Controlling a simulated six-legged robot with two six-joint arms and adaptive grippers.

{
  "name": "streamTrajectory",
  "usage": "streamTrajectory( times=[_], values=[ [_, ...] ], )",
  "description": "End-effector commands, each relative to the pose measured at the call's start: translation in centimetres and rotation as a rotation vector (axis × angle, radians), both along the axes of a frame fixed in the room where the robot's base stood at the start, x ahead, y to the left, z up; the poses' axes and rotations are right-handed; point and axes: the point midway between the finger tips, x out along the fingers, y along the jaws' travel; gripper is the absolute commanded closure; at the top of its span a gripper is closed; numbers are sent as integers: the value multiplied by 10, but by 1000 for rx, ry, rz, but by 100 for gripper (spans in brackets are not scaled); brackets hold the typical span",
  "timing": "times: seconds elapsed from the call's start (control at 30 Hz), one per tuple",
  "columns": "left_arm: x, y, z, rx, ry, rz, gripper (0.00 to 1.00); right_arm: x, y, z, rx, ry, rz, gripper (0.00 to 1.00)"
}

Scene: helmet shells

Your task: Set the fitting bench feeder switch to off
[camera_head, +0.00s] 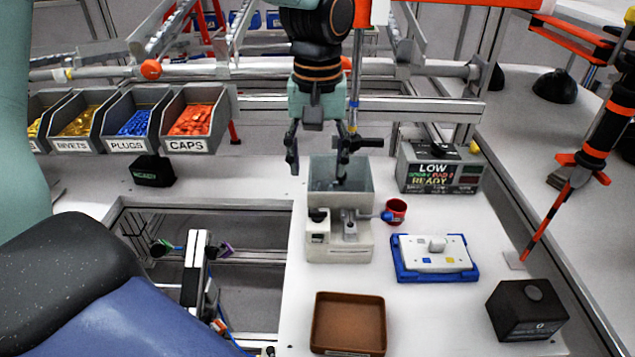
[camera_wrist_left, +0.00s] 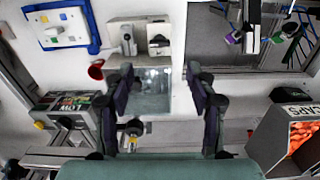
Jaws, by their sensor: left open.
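The fitting bench feeder appears to be the pale grey box with an open hopper (camera_head: 340,172) in the middle of the bench. Its front has a small white unit with a black knob (camera_head: 318,214) and a grey lever-like part (camera_head: 350,228). My left gripper (camera_head: 320,158) hangs open and empty over the hopper's back, pointing down. In the left wrist view its fingers (camera_wrist_left: 163,95) stand apart, with the hopper (camera_wrist_left: 150,97) between and beyond them.
A display box (camera_head: 440,170) reading LOW and READY stands behind right. A red cup (camera_head: 396,211), blue-edged tray (camera_head: 436,258), black box (camera_head: 527,310) and brown tray (camera_head: 348,323) lie nearby. Part bins (camera_head: 190,122) stand left, above an open bench cutout (camera_head: 240,235).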

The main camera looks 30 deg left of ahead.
Motion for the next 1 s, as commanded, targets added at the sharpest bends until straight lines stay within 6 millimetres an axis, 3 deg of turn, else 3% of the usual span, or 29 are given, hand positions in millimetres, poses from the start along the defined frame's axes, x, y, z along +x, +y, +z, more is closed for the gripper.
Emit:
streamTrajectory(
  times=[0.23,1.0],
  values=[
    [0,0,23,-1,1,0,43,0,0,0,0,0,0,60],
    [-2,0,24,-1,1,0,43,0,0,0,0,0,0,60]
  ],
)
